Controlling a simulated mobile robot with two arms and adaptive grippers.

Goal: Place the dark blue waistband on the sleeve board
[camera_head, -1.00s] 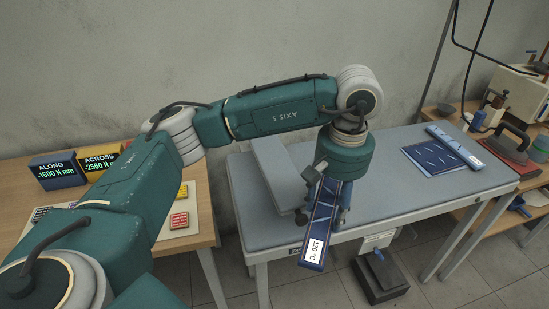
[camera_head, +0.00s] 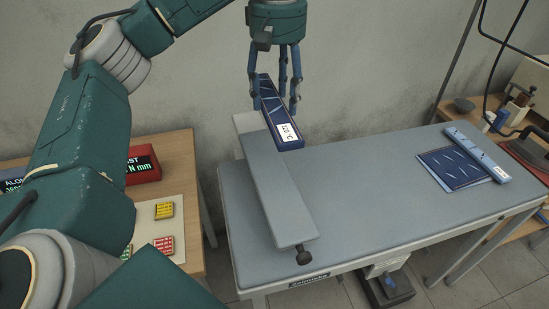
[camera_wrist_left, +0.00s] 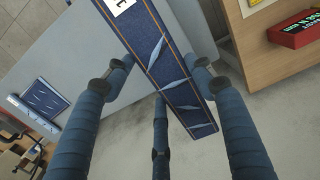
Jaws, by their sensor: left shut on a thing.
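The dark blue waistband (camera_head: 270,108) is a long flat bar with pale slanted marks and a white "120 °C" label at its near end. My left gripper (camera_head: 275,98) is shut on it, with its fingers pointing down. The waistband is raised over the far part of the sleeve board (camera_head: 278,195), a long narrow grey board on the ironing table (camera_head: 375,195). It overlaps the board in the picture; the exact gap cannot be told. In the left wrist view the waistband (camera_wrist_left: 163,58) runs between the blue fingers (camera_wrist_left: 157,92). My right gripper is not in view.
A dark blue patterned cloth (camera_head: 450,168) and a similar blue bar (camera_head: 476,155) lie at the table's right end. A wooden bench at left holds a red display box (camera_head: 143,170) and small yellow and red blocks. The table's middle is clear.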

